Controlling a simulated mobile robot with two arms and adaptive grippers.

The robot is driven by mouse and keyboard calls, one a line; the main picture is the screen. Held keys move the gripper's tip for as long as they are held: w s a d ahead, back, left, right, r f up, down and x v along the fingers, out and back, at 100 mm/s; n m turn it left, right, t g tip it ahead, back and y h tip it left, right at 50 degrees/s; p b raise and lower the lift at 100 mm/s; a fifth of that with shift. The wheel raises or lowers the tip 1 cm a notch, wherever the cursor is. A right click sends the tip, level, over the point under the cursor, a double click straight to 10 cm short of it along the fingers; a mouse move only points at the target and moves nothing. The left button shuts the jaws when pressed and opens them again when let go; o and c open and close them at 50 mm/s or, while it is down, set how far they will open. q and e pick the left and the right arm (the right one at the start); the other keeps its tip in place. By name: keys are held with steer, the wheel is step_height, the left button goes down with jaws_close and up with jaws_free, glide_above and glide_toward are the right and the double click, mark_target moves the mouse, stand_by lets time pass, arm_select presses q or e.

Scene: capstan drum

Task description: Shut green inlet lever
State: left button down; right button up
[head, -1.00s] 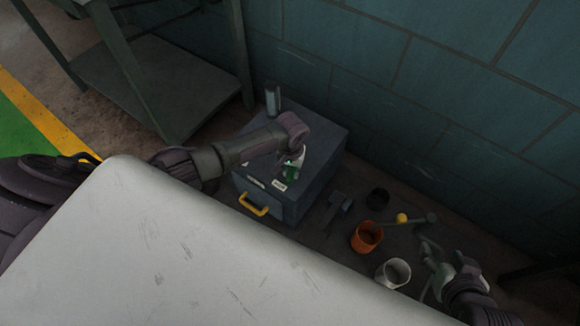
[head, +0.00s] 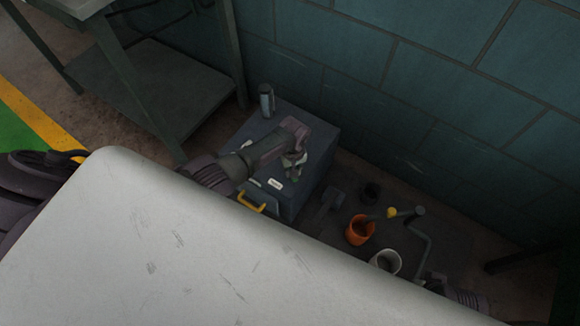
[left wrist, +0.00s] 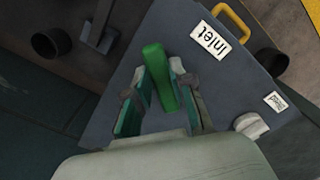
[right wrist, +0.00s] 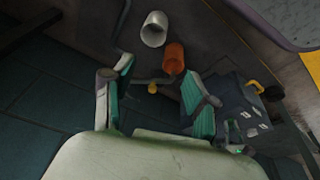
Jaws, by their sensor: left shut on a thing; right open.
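The green inlet lever (left wrist: 160,75) stands on top of a grey-blue box (left wrist: 235,75), near a white "Inlet" label (left wrist: 209,38). My left gripper (left wrist: 165,97) is shut on the lever, with a finger on each side of it and the lever's end reaching out past them. In the head view my left gripper (head: 293,166) is over the top of the box (head: 318,150) and mostly hides the lever. My right gripper (right wrist: 158,95) is open and empty, its fingers wide apart. In the head view it is largely hidden at the lower right.
A yellow handle (head: 251,202) is on the box front. An orange cup (head: 359,231), a white cup (head: 386,262), a dark cup (head: 371,192) and a crank with a yellow ball (head: 392,213) are right of the box. A blue wall (head: 450,120) closes the back.

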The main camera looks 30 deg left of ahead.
arm_select(q)
steer(key=shift+w+d+r+n, duration=0.1)
steer(key=shift+w+d+n, duration=0.2)
steer(key=shift+n, duration=0.6)
steer(key=shift+w+n, duration=0.1)
steer(key=shift+n, duration=0.4)
steer(key=shift+w+d+n+p, duration=0.2)
steer(key=shift+w+n+p, duration=0.1)
steer(key=shift+n, duration=0.5)
steer(key=shift+w+n, duration=0.3)
steer(key=shift+n, duration=0.7)
steer(key=shift+w+n, duration=0.2)
steer(key=shift+n, duration=0.3)
arm_select(e)
steer(key=x, duration=0.2)
steer(key=shift+s+f, duration=0.2)
steer(key=shift+f, duration=0.25)
steer(key=shift+r, duration=0.1)
arm_select(q)
steer(key=c, duration=1)
jaws_free()
